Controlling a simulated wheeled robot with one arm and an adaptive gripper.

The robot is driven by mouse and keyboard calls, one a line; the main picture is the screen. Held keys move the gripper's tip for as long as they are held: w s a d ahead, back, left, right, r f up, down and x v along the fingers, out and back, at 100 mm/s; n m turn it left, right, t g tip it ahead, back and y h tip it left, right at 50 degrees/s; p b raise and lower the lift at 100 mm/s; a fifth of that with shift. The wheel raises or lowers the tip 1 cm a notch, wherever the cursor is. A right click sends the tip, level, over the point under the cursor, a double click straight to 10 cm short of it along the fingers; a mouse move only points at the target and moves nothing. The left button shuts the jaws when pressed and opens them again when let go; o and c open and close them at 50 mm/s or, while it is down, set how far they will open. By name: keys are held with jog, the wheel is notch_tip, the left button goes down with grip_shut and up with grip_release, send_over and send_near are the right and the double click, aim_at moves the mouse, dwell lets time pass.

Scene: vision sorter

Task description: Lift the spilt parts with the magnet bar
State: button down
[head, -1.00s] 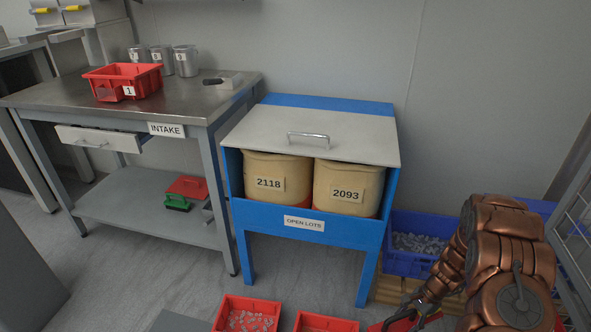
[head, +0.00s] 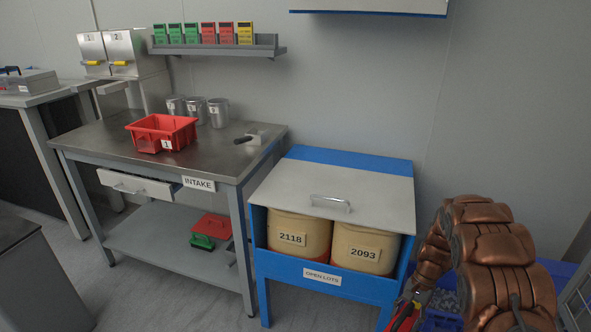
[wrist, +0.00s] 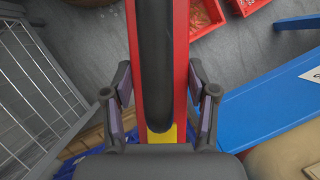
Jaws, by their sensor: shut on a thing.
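My gripper (head: 413,298) is at the lower right of the head view, in front of the blue stand's right side. It is shut on a long red bar with a black handle, which I take to be the magnet bar (head: 403,318). In the wrist view the bar (wrist: 182,60) runs between the two fingers (wrist: 158,78), with a yellow patch at its near end. The bar's far end is out of view, so I cannot tell whether parts cling to it. No loose spilt parts show clearly. A red box (wrist: 204,14) with small parts stands on the floor in the wrist view.
The blue open-lots stand (head: 330,288) holds drums 2118 (head: 292,240) and 2093 (head: 363,254) under a grey lid. The intake table (head: 95,140) carries a red bin (head: 160,128) and several metal cups. A wire mesh panel (wrist: 38,80) is close on the wrist view's left.

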jog(key=w+a+r+n+h+p, duration=0.1)
jog(key=a+r+n+p, duration=0.2)
jog(key=r, duration=0.8)
jog(key=w+a+r+n+g+h+p, duration=0.1)
jog(key=a+r+n+p, duration=0.2)
jog(key=r, duration=0.9)
jog(key=w+a+r+n+h+p, duration=0.1)
jog(key=a+r+n+p, duration=0.2)
jog(key=a+r+p, duration=0.5)
notch_tip(320, 180, up, 4)
jog(key=shift+w+f+p, duration=0.2)
jog(key=shift+p, duration=0.85)
